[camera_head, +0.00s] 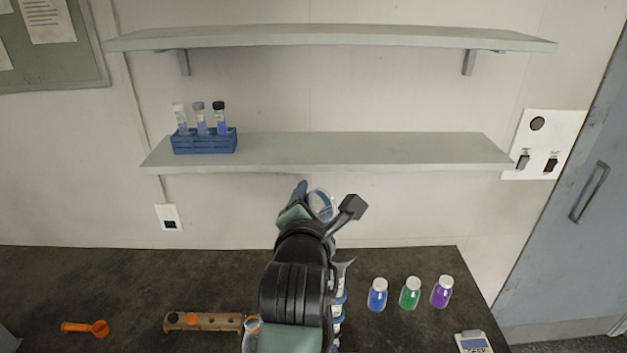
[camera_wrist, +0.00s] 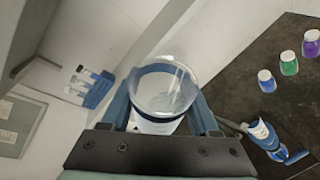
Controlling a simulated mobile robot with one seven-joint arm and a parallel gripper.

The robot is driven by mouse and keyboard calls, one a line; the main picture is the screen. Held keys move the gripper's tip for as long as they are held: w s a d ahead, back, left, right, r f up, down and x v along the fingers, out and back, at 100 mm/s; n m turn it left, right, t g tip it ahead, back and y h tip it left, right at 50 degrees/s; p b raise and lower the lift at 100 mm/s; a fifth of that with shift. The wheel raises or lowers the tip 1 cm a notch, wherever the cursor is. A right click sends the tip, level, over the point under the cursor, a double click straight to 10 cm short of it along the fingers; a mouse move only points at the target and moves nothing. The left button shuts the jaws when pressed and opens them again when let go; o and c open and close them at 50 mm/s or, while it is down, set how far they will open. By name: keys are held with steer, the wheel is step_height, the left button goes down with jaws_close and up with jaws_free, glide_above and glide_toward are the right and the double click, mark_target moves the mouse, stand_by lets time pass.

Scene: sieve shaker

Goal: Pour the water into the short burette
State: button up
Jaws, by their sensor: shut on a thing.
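My gripper (camera_wrist: 160,112) is shut on a clear glass beaker (camera_wrist: 168,88), with one blue finger on each side of it. The beaker has a dark blue band, and its mouth faces the wrist camera. Pale, clear contents seem to show inside, but the water level cannot be told. In the head view the beaker (camera_head: 321,205) is held above the bench, partly behind my gripper (camera_head: 308,203). Blue-and-white upright pieces (camera_head: 339,308) stand beside my arm, mostly hidden by it. They also show in the wrist view (camera_wrist: 262,134); I cannot tell which is the short burette.
Blue (camera_head: 377,295), green (camera_head: 410,294) and purple (camera_head: 441,292) jars stand on the bench at right. A scale (camera_head: 473,342), a wooden rack (camera_head: 204,322) and an orange scoop (camera_head: 86,328) are near the front. A blue tube rack (camera_head: 204,142) sits on the lower shelf (camera_head: 350,150).

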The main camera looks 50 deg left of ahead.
steer(key=shift+m+y+b, duration=0.7)
steer(key=shift+m, duration=0.6)
steer(key=shift+w+d+f+m+y+b, duration=0.1)
steer(key=shift+f+m+y+b, duration=0.15)
steer(key=shift+m+b, duration=0.35)
steer(key=shift+d+f+m+y+b, duration=0.1)
steer(key=shift+m+y+b, duration=0.25)
steer(key=shift+m, duration=0.35)
steer(key=shift+r+t, duration=0.1)
steer(key=shift+t, duration=0.2)
steer(key=shift+w+d+r+m+b, duration=0.1)
steer(key=shift+d+r+m+b, duration=0.05)
steer(key=shift+m+b, duration=0.6)
